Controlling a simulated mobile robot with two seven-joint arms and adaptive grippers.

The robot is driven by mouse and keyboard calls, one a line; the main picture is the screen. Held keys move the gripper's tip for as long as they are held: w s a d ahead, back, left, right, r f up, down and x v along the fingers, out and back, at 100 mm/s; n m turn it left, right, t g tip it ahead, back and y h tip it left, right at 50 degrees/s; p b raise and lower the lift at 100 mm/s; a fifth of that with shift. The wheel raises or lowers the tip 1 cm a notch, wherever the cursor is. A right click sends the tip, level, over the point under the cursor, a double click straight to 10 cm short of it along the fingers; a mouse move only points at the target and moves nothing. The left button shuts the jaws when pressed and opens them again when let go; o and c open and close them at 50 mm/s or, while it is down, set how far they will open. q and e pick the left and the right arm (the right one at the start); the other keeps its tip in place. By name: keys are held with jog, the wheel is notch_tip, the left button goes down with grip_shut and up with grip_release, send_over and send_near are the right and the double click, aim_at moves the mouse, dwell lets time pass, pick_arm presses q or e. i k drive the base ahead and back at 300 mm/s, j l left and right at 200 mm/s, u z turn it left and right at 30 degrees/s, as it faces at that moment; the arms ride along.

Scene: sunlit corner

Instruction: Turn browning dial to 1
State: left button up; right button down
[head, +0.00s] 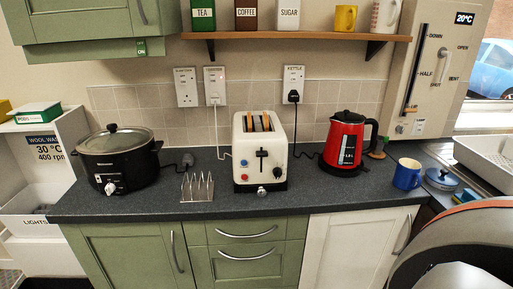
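The cream toaster (248,150) stands upright on the dark counter, with browned bread slices (258,122) in its top slots. Its front has a dark lever (261,158) in a vertical slot. A dark round knob (277,172) is at the right and a silver round knob (262,191) at the bottom centre. I cannot tell which knob is the browning dial or read its setting. Neither of my grippers is in view.
A toast rack (197,187) and black slow cooker (118,160) stand left of the toaster. A red kettle (344,143), blue mug (407,174) and blue-lidded pot (441,179) stand right. A shelf (296,37) hangs above. The counter front (300,196) is clear.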

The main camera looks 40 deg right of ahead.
aim_at(277, 172)
jog(key=z, duration=1.3)
